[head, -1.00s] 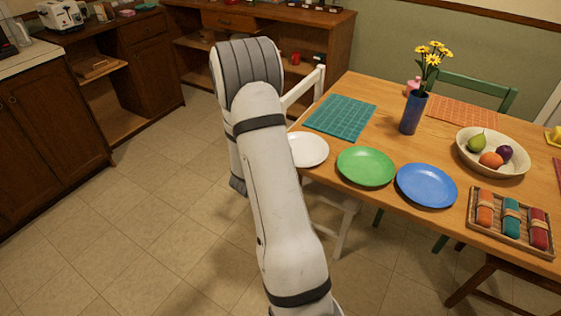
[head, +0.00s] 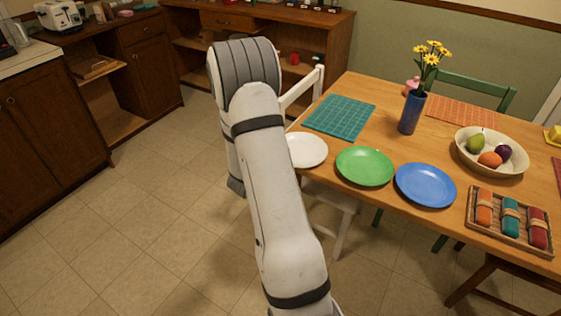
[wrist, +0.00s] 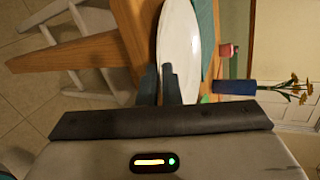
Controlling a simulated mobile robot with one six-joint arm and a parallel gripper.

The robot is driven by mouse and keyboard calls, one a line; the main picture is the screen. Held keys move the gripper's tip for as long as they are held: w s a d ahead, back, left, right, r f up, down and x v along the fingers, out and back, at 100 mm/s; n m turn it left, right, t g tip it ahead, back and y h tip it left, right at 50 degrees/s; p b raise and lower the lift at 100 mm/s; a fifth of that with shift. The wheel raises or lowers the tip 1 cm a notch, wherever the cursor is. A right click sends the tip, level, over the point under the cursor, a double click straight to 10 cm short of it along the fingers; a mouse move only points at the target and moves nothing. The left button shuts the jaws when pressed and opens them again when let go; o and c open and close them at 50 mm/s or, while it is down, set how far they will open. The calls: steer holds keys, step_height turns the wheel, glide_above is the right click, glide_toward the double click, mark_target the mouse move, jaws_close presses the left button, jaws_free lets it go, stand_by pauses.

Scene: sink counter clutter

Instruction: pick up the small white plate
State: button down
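The small white plate (head: 308,150) lies at the near left corner of the wooden table in the head view, left of the green plate. Its left edge is hidden behind my arm. In the wrist view the white plate (wrist: 178,40) shows as a narrow ellipse, seen at a low angle. My gripper (wrist: 161,76) is at the plate's near rim, with its two dark fingers close together and a narrow gap between them. One finger overlaps the plate's face in the picture. Whether they grip the rim is unclear. The head view hides my gripper behind the arm.
A green plate (head: 364,167) and a blue plate (head: 426,185) lie to the right. A teal placemat (head: 339,117) lies behind the white plate. A blue vase (head: 412,112) with yellow flowers and a fruit bowl (head: 463,165) stand farther along. A white chair (head: 336,203) is tucked at the table's corner.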

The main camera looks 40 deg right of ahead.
steer(key=a, duration=0.1)
steer(key=a+b, duration=0.1)
steer(key=shift+s+a, duration=0.4)
steer(key=c, duration=2.1)
jaws_free()
steer(key=o, duration=0.6)
steer(key=shift+c, duration=0.2)
steer(key=v, duration=0.7)
steer(key=shift+s+a, duration=0.2)
steer(key=shift+a, duration=0.15)
steer(key=shift+r, duration=0.1)
